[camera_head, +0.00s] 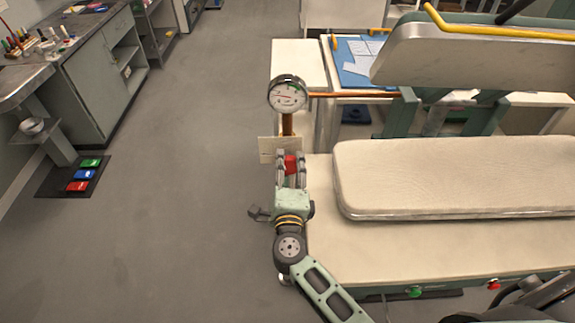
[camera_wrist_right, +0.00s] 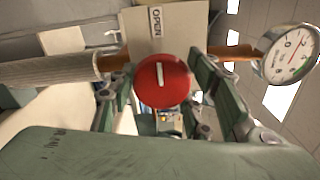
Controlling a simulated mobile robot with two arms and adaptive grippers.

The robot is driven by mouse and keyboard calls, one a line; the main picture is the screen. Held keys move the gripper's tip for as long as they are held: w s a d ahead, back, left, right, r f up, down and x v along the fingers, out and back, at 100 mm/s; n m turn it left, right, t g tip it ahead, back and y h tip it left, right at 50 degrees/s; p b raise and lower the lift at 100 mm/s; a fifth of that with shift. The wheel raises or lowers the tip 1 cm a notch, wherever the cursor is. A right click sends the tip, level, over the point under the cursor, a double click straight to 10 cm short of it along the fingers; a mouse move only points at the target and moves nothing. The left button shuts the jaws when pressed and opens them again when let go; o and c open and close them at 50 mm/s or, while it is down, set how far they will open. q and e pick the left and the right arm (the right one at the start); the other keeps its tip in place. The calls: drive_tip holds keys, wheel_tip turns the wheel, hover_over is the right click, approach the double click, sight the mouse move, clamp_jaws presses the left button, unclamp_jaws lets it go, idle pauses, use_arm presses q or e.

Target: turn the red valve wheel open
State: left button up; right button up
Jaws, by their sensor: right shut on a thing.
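The red valve wheel (camera_head: 291,165) sits between the fingers of my right gripper (camera_head: 290,160), below the round gauge, and is partly hidden by them. In the right wrist view the wheel (camera_wrist_right: 163,82) is a round red disc with a white mark, which stands nearly upright toward the plate above. The plate (camera_wrist_right: 168,40) carries the word OPEN. My right gripper is shut on the wheel, with one finger on each side of it.
A pressure gauge (camera_head: 287,94) stands on a copper pipe just above the wheel; its dial also shows in the right wrist view (camera_wrist_right: 288,54). A padded cream bench (camera_head: 455,175) lies to the right. The floor (camera_head: 190,200) to the left is clear.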

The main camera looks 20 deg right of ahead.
drive_tip(key=shift+s+f, duration=0.1)
drive_tip(key=shift+f, duration=0.05)
drive_tip(key=o, duration=1.1)
drive_tip(key=shift+a, duration=0.1)
drive_tip(key=shift+c, duration=0.2)
drive_tip(key=shift+o, duration=0.4)
drive_tip(key=v, duration=1.2)
